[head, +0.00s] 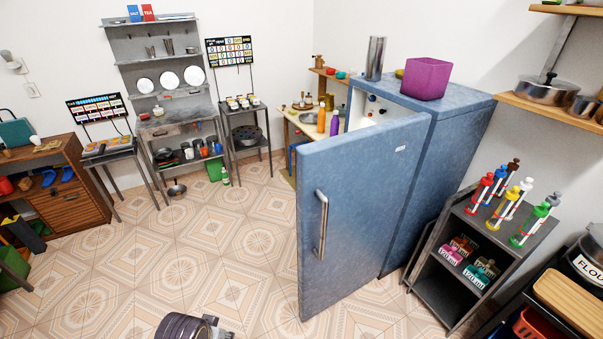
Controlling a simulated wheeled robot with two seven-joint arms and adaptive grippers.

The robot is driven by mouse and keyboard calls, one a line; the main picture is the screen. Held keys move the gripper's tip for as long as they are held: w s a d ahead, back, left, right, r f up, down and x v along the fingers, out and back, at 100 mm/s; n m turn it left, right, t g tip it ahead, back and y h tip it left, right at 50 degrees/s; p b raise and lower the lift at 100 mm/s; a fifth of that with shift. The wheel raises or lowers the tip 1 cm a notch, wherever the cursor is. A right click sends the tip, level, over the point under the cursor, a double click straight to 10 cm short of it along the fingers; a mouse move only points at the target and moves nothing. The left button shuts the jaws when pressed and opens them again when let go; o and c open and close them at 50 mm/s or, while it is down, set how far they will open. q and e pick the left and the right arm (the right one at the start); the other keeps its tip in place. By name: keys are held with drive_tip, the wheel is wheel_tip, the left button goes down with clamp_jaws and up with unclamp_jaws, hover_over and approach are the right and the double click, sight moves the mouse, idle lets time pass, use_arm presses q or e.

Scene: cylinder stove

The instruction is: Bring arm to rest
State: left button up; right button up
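Neither gripper can be made out in the head view. A dark ribbed cylindrical part with a metallic end (192,326) shows at the bottom edge, cut off by the frame; I cannot tell whether it belongs to one of my arms. No gripper fingers show there. The blue fridge (445,150) stands right of the middle. Its door (355,205) stands open, with a long metal handle (321,225) near its left edge. The door hides most of the fridge's inside.
A purple box (427,78) and a metal cylinder (376,58) stand on the fridge. A dark rack (455,275) with colourful dispensers is at right. A wooden cabinet (70,200) and metal shelving (150,50) line the left and back. The tiled floor (235,235) is clear in the middle.

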use_arm(q)
drive_tip(key=s+f+g, duration=0.1)
drive_tip(key=s+f, duration=0.1)
drive_tip(key=f, duration=1.2)
drive_tip(key=s+f, duration=0.3)
drive_tip(key=f, duration=1.2)
drive_tip(key=s+a+f, duration=0.2)
drive_tip(key=s+f, duration=0.7)
drive_tip(key=s, duration=0.1)
drive_tip(key=s+a+f+g, duration=0.1)
drive_tip(key=s+a+f, duration=0.1)
drive_tip(key=s+f, duration=0.7)
drive_tip(key=shift+s+a+f, duration=0.15)
drive_tip(key=shift+s, duration=0.95)
